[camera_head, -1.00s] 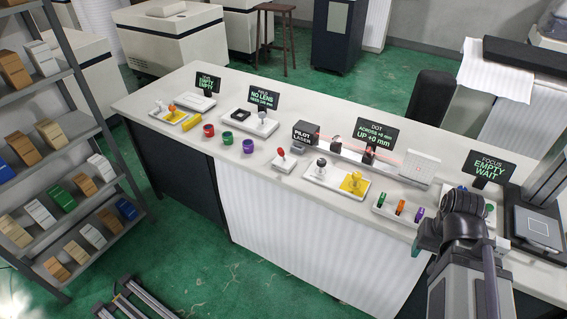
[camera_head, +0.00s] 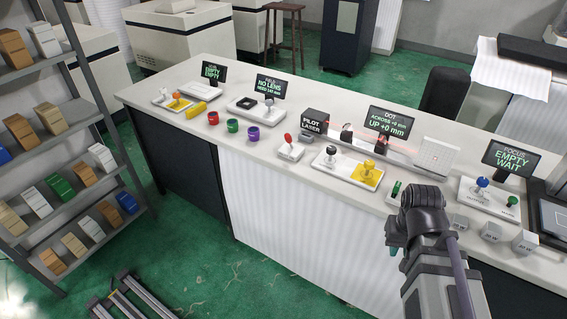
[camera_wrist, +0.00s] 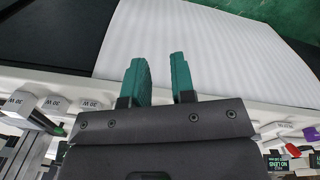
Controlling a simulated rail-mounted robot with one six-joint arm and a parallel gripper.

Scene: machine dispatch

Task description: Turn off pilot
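The pilot laser (camera_head: 314,122) is a black box with white lettering towards the back of the white bench. A faint red beam runs to the right from it. A switch with a red-tipped lever (camera_head: 288,138) stands on a white base (camera_head: 291,152) in front of the box. The lever is raised. My gripper (camera_head: 394,246) is at the bench's front edge, right of the switch and well apart from it. In the wrist view my gripper (camera_wrist: 160,75) shows two teal fingers apart with nothing between them.
Red, green and purple rings (camera_head: 232,126) lie left of the switch. The dot display (camera_head: 390,123) reads "UP +0 mm".

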